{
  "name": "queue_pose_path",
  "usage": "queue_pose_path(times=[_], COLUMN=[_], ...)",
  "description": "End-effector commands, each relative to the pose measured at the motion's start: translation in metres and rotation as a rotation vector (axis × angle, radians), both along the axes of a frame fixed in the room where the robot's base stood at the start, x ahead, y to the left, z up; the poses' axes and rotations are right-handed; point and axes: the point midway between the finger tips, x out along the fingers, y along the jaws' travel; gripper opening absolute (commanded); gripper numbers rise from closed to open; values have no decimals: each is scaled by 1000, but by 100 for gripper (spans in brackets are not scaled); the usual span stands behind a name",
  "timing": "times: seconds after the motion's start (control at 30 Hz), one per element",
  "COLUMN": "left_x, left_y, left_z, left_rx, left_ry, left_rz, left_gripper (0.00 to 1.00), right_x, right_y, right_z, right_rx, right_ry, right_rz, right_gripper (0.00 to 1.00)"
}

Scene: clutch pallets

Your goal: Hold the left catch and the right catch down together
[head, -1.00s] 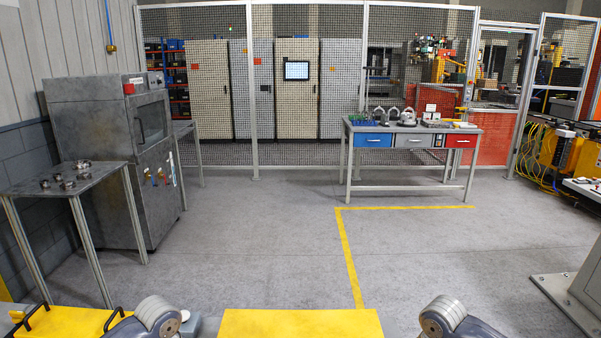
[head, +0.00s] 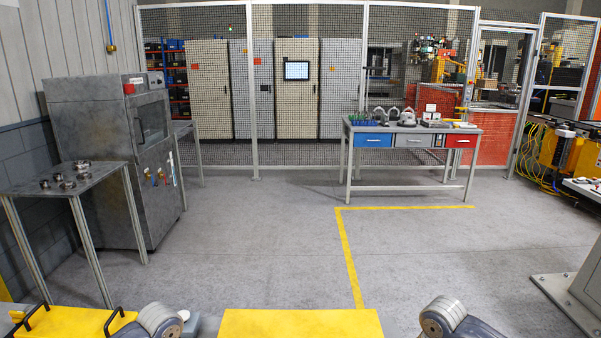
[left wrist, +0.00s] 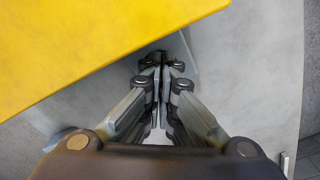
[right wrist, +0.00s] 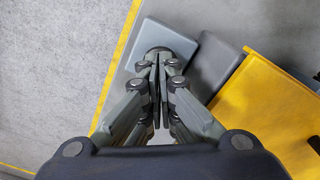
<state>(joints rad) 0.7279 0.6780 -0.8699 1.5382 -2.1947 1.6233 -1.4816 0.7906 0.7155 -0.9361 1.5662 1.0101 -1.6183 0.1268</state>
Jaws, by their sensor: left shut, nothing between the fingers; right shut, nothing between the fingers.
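My left gripper (left wrist: 160,60) is shut and empty in the left wrist view. Its tips point down beside the edge of a yellow panel (left wrist: 90,45). A thin blue-grey piece (left wrist: 189,50) shows just past the tips, mostly hidden. My right gripper (right wrist: 158,55) is shut and empty in the right wrist view. Its tips lie over a flat blue-grey block (right wrist: 148,30), near a grey block (right wrist: 215,60) and a yellow panel (right wrist: 275,100). I cannot tell whether either blue-grey piece is a catch, or whether the tips touch them. The head view shows arm links, not fingertips.
In the head view, a yellow panel (head: 300,323) lies between my arms; another yellow piece with black handles (head: 75,322) is at lower left. A steel table (head: 100,178) with several rings stands left. A workbench (head: 410,130) stands farther back. The floor between is clear.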

Motion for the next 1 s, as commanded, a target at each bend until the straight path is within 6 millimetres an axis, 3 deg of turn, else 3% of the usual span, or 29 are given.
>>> queue_pose_path(times=[0.5,1.0], left_x=[-1,-1], left_y=[0,0], left_z=[-17,-19], left_rx=[0,0], left_ry=[2,4], left_rz=[0,0], left_gripper=[0,0], right_x=[0,0], right_y=[0,0], right_z=[0,0], right_rx=[0,0], right_ry=[0,0], right_rz=[0,0], right_gripper=[0,0])
